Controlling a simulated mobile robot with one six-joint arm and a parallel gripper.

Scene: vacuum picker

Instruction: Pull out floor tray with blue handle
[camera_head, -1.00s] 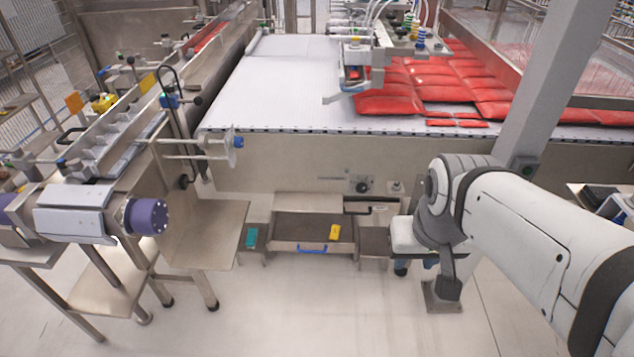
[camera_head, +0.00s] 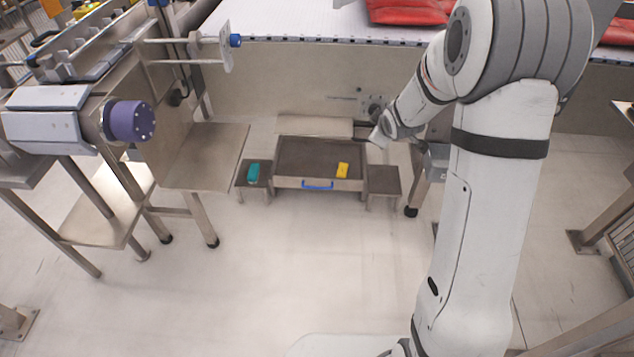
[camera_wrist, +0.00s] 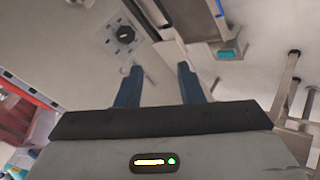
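The floor tray (camera_head: 320,157) is a dark, shallow metal tray low down in front of the large machine in the head view. Its blue handle (camera_head: 318,185) is on the near front face. A yellow block (camera_head: 342,170) lies at the tray's right front. In the wrist view, a thin blue strip shows at the top edge; I cannot tell for sure that it is the handle. My gripper (camera_wrist: 160,68) has its two dark blue fingers apart with nothing between them. In the head view my arm's end is above and to the right of the tray, apart from the handle.
A teal block (camera_head: 253,173) rests on a small step left of the tray; it also shows in the wrist view (camera_wrist: 230,54). Another small step (camera_head: 383,181) stands on the right. A metal table (camera_head: 205,157) is at the left. The floor (camera_head: 270,270) in front is clear.

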